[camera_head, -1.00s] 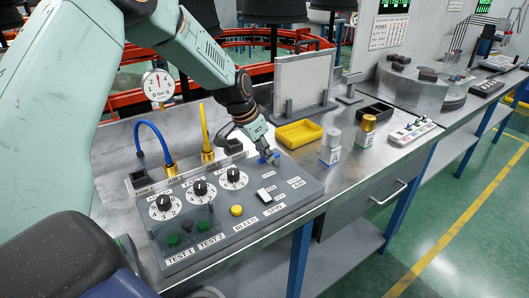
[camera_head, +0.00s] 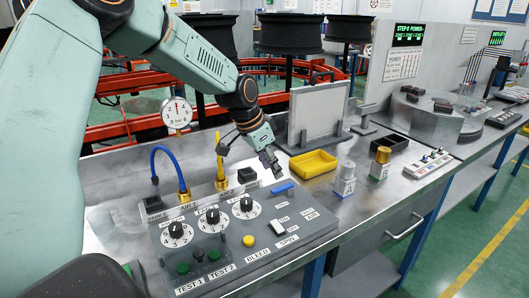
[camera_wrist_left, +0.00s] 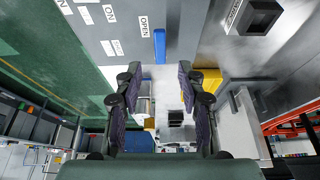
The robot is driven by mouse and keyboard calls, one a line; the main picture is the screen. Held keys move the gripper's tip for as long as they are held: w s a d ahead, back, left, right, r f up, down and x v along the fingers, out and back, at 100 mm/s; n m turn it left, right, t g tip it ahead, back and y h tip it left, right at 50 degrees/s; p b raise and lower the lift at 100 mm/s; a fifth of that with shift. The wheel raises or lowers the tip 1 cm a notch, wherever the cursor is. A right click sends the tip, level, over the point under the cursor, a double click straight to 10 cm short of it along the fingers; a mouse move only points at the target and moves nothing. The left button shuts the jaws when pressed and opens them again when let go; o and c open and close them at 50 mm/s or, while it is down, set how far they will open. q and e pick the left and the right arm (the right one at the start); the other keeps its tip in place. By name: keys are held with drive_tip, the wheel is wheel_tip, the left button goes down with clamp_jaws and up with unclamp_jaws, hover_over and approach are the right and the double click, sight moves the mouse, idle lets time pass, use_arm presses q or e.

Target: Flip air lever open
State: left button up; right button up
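The blue air lever (camera_head: 283,189) lies along the far right part of the grey control panel (camera_head: 205,272). In the left wrist view the lever (camera_wrist_left: 159,46) is a straight blue bar beside a label reading OPEN (camera_wrist_left: 144,22). My left gripper (camera_head: 272,167) hangs just beyond and above the lever, apart from it. In the left wrist view its two fingers (camera_wrist_left: 159,88) are spread with nothing held between them. My right gripper is not in view.
A pressure gauge (camera_head: 176,112), a blue hose (camera_head: 166,149) and a yellow hose (camera_head: 219,148) stand behind the panel. A yellow tray (camera_head: 313,164) and a white-and-silver bottle (camera_head: 345,178) are to the right. Dials and buttons cover the panel's left side.

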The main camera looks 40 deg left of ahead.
use_arm(q)
drive_tip(key=shift+v, duration=2.6)
